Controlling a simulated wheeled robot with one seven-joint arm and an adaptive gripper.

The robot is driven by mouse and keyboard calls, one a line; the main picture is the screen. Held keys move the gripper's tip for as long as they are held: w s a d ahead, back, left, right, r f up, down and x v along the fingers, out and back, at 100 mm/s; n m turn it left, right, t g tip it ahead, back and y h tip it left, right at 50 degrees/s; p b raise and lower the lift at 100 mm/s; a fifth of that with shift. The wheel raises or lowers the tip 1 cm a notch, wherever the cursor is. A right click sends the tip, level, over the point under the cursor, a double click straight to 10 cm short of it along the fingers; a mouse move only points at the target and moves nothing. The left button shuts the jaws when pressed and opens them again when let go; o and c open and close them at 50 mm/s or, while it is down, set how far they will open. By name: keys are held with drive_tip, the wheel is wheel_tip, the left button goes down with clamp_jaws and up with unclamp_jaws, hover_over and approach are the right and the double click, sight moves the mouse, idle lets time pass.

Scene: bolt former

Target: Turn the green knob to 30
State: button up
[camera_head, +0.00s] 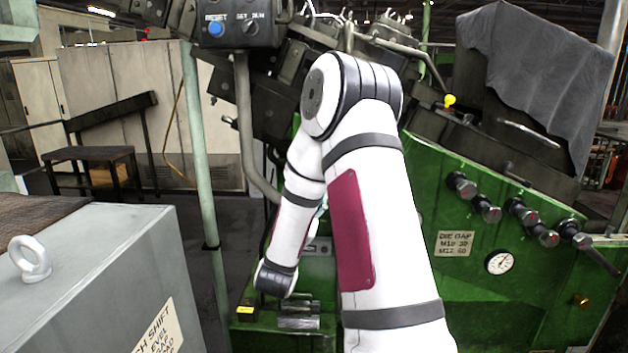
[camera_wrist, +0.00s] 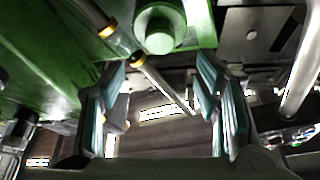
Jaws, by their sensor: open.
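A round green knob-like part (camera_wrist: 160,28) shows at the top middle of the wrist view, on a green machine surface. I cannot read any setting on it. My gripper (camera_wrist: 163,100) is open in the wrist view, with its two teal-lined fingers apart and nothing between them. The green part lies above and between the fingertips in the picture; no contact shows. In the head view my arm covers part of the green machine (camera_head: 470,315), and my gripper cannot be made out clearly. A plate (camera_head: 455,244) on the machine reads "DIE GAP M10 30 M12 60".
Right of my arm, the machine's front carries a round gauge (camera_head: 500,262) and several dark knobs (camera_head: 524,212). A control box with a blue button (camera_head: 216,29) hangs at the top left. A grey cabinet (camera_head: 90,265) stands at the lower left. Metal rods (camera_wrist: 302,70) lie near the gripper.

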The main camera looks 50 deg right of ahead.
drive_tip(key=shift+v, duration=1.15)
